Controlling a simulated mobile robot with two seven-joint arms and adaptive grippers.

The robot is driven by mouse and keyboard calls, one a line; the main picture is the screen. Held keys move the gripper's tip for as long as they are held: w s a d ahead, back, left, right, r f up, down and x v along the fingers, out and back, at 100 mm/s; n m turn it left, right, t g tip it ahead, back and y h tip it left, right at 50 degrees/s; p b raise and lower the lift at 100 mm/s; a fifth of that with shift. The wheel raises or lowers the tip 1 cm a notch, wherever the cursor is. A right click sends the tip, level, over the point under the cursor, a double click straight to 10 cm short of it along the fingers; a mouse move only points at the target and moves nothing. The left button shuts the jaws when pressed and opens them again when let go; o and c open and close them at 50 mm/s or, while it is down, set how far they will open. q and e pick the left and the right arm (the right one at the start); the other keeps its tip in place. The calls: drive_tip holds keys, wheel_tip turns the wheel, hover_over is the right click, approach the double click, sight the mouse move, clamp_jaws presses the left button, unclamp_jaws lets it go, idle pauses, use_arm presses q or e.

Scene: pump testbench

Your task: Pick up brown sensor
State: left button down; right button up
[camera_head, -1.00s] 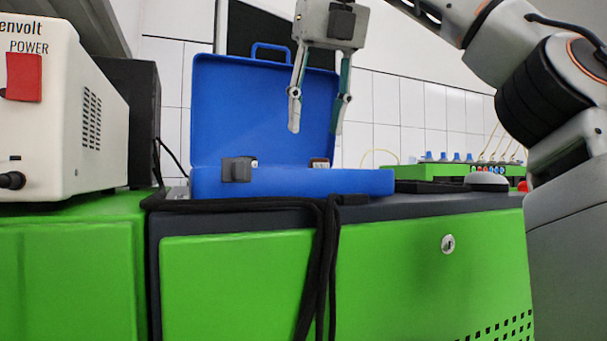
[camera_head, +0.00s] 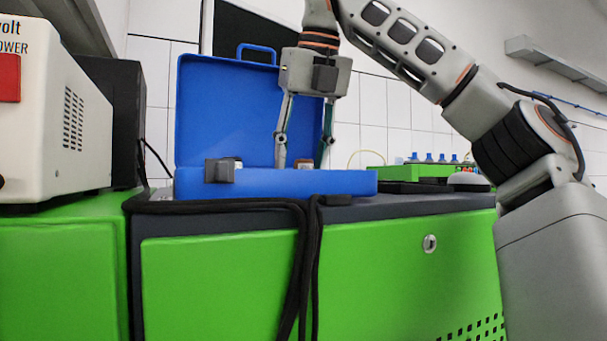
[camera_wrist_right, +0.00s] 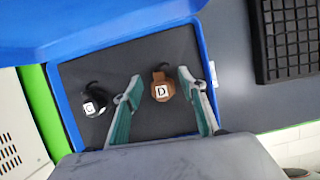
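The brown sensor (camera_wrist_right: 162,88), marked D, lies in the open blue case in the right wrist view. In the head view only a small brown bit of it (camera_head: 305,163) shows above the case's front wall. My right gripper (camera_wrist_right: 156,88) is open, with one finger on each side of the brown sensor and a gap to both. In the head view the right gripper (camera_head: 302,165) points straight down with its fingertips at the case's rim. My left gripper is not in view.
A black sensor (camera_wrist_right: 95,102), marked C, lies left of the brown one in the blue case (camera_head: 280,183). The lid stands open behind. A black keypad-like tray (camera_wrist_right: 287,38) lies right of the case. A white power unit (camera_head: 60,120) stands at left.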

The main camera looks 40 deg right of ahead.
drive_tip(key=c, duration=0.9)
drive_tip(key=shift+r, duration=0.1)
wheel_tip(320, 180, up, 8)
drive_tip(key=shift+f, duration=0.15)
drive_tip(key=shift+d+r, duration=0.1)
drive_tip(key=shift+r, duration=0.9)
